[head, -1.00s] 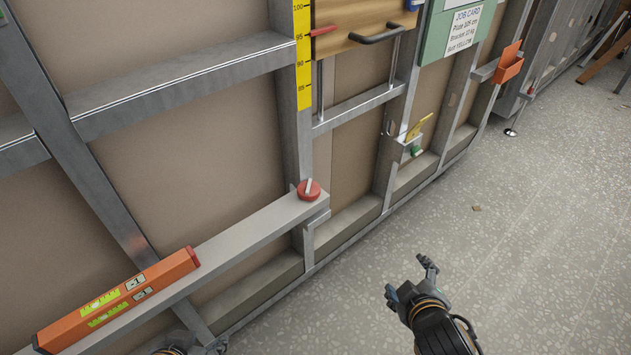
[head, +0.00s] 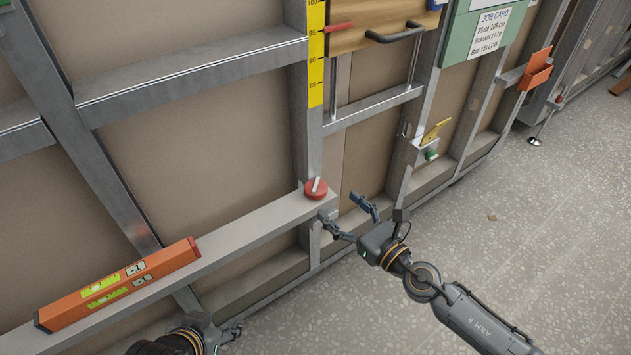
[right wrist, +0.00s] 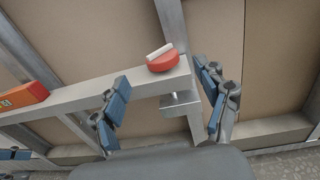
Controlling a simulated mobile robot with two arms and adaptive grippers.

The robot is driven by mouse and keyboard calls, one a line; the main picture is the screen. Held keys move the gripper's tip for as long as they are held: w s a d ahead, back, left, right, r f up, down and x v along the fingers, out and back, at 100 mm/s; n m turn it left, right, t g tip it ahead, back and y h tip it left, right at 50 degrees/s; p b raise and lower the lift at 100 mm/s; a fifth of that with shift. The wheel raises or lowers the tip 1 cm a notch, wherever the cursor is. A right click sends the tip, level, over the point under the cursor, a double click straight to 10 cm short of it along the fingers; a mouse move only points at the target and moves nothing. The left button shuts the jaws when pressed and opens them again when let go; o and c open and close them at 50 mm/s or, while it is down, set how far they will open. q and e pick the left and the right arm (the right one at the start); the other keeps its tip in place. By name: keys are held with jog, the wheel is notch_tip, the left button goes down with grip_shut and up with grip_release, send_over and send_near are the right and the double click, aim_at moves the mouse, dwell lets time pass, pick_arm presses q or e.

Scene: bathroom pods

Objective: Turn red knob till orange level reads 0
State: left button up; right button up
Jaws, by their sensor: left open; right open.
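The red knob (head: 316,189) with a pale bar on top sits at the right end of the metal ledge (head: 250,222). It also shows in the right wrist view (right wrist: 164,63), above and beyond my finger gap. The orange level (head: 120,284) lies on the ledge at the left, and its displays seem to read -1 and about .5, too small to be sure. My right gripper (head: 345,220) is open and empty, just right of and below the knob, apart from it. My left gripper (head: 228,332) is open, low at the bottom edge, below the ledge.
Metal studs and rails frame the wall panels. A yellow scale (head: 316,60), a wooden plate (head: 380,28) with a dark handle, a green job card board (head: 462,35) and an orange holder (head: 536,72) are higher up.

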aim_at(324, 192)
jog(key=x, duration=0.4)
jog(key=shift+r, duration=0.15)
jog(key=x, duration=0.4)
pick_arm(q)
jog(key=shift+w, duration=0.15)
pick_arm(e)
jog(key=shift+w+a, duration=0.35)
jog(key=shift+w, duration=0.2)
jog(key=c, duration=1.2)
